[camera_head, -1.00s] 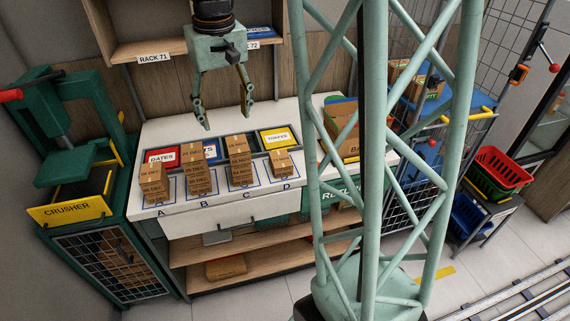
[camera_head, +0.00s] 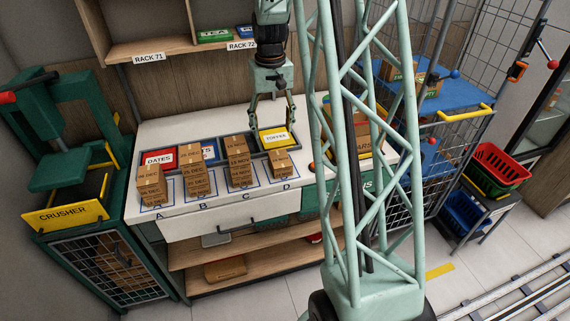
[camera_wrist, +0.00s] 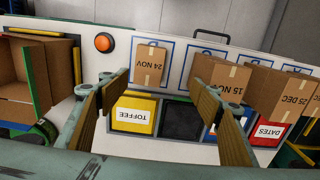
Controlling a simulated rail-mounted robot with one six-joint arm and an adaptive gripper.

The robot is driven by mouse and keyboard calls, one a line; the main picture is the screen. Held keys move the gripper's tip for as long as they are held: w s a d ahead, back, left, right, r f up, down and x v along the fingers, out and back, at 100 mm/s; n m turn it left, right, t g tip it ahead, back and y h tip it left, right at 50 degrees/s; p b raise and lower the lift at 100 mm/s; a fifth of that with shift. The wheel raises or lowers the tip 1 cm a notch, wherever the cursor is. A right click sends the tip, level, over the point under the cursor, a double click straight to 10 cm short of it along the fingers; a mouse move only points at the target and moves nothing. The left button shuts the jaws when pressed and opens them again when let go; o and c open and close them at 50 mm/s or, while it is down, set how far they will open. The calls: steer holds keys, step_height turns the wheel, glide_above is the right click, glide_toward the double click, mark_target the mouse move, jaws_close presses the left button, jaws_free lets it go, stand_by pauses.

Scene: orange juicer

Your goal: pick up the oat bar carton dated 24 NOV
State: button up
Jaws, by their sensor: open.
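The carton dated 24 NOV (camera_wrist: 149,65) is a small brown box with a tape strip. It stands alone in the blue outline at D, and in the head view it is the short carton (camera_head: 279,162) at the right end of the row. My gripper (camera_head: 272,136) is open and empty, above the TOFFEE box behind that carton. In the wrist view my gripper (camera_wrist: 158,80) has its fingers spread to either side of the carton's picture position, with the carton beyond the tips and not touched.
Brown carton stacks stand left of it, at C (camera_head: 238,160), B (camera_head: 195,170) and A (camera_head: 151,186). The wrist view shows one dated 15 NOV (camera_wrist: 222,80) and one dated 25 DEC (camera_wrist: 283,95). The TOFFEE box (camera_head: 275,139) lies behind D. An orange button (camera_wrist: 104,42) is beside D.

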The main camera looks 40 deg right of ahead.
steer(key=d+f, duration=0.2)
steer(key=d, duration=0.1)
steer(key=shift+s+f, duration=0.2)
steer(key=shift+f, duration=0.05)
steer(key=shift+f, duration=0.1)
glide_above(280, 158)
steer(key=shift+a+f, duration=0.1)
steer(key=shift+f, duration=4.15)
steer(key=shift+f, duration=2.6)
steer(key=c, duration=1.1)
